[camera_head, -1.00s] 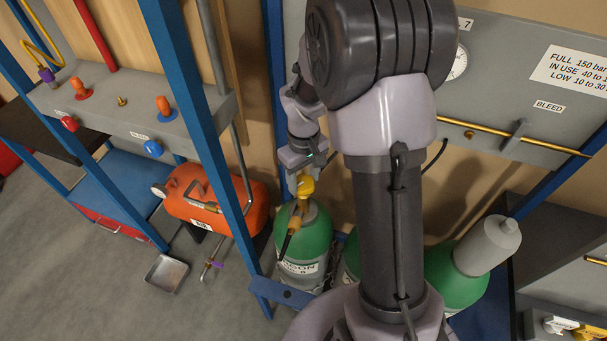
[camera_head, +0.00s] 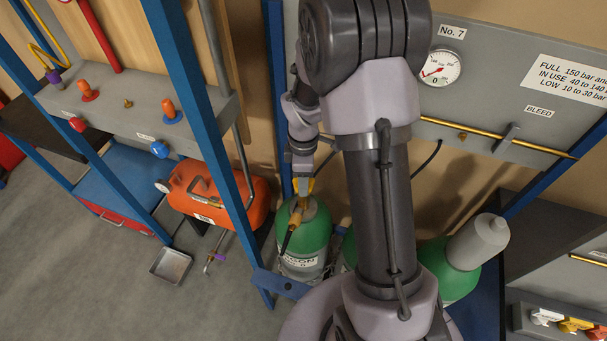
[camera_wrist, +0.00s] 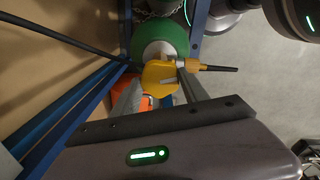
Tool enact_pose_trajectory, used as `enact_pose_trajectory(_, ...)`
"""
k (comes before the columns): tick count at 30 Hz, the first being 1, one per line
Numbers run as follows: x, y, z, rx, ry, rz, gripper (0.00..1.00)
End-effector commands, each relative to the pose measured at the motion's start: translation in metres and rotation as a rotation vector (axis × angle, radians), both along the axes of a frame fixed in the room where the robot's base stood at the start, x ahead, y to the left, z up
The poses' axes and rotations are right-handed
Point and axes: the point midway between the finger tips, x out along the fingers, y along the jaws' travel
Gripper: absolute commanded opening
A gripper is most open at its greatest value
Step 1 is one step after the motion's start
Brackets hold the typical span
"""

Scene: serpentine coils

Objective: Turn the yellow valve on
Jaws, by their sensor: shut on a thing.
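The yellow valve (camera_wrist: 159,77) sits on top of a green gas cylinder (camera_head: 306,236). In the wrist view it lies between the two fingers of my gripper (camera_wrist: 160,88), which is shut on it. The fingertips are small and partly hidden in the head view.
Blue frame posts (camera_head: 195,105) stand left of the cylinder. An orange tank (camera_head: 235,205) lies beside it. More green cylinders (camera_head: 448,270) stand behind and right of my arm. A round gauge (camera_head: 439,68) and a brass pipe (camera_head: 545,147) are on the grey panel.

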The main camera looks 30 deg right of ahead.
Motion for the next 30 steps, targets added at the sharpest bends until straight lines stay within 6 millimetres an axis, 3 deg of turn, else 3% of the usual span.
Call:
enact_pose_trajectory(12,0.0008,-0.0004,0.0012,-0.001,-0.003,0.192,0.11)
enact_pose_trajectory(30,0.0009,-0.0004,0.0007,-0.001,-0.003,0.226,0.12)
